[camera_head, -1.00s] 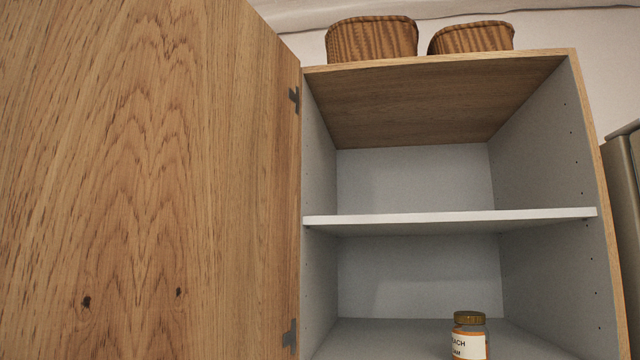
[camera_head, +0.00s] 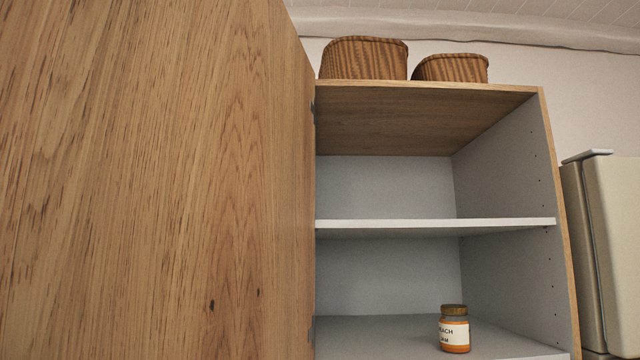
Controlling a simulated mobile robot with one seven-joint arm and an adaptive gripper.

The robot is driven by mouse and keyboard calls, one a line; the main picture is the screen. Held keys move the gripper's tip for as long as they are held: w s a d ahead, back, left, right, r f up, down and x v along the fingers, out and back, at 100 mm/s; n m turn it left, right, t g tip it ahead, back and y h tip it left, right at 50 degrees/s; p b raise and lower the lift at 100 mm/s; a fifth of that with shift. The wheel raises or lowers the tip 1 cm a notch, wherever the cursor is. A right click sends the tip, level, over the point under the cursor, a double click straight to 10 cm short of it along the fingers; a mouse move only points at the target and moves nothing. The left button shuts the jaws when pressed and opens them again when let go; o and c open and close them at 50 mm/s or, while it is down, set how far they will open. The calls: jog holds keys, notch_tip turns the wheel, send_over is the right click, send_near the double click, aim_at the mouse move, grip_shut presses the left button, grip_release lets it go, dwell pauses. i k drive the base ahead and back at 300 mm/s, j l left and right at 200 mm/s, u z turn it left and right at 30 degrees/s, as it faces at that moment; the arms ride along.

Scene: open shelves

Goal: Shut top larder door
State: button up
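The top larder door (camera_head: 170,180) is a large wooden panel that fills the left half of the view. It stands open, hinged at the left edge of the larder cabinet (camera_head: 562,220). The open cabinet shows a wooden top, grey inner walls and a white shelf (camera_head: 440,228). Part of the cabinet's left inner side is hidden behind the door. The door's free edge and any handle are out of view. My gripper is not in view.
A jam jar (camera_head: 454,330) stands on the lower shelf floor inside the cabinet. Two wicker baskets (camera_head: 364,58) (camera_head: 450,68) sit on top of the cabinet. A beige fridge-like appliance (camera_head: 610,250) stands to the right.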

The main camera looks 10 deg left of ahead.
aim_at(157, 157)
jog(key=k+j, duration=0.2)
jog(key=j, duration=0.15)
jog(key=k+j, duration=0.2)
jog(key=j, duration=0.15)
jog(key=k+j, duration=0.15)
jog(key=j, duration=0.2)
jog(key=k+j, duration=0.2)
jog(key=j, duration=0.15)
jog(key=z, duration=0.05)
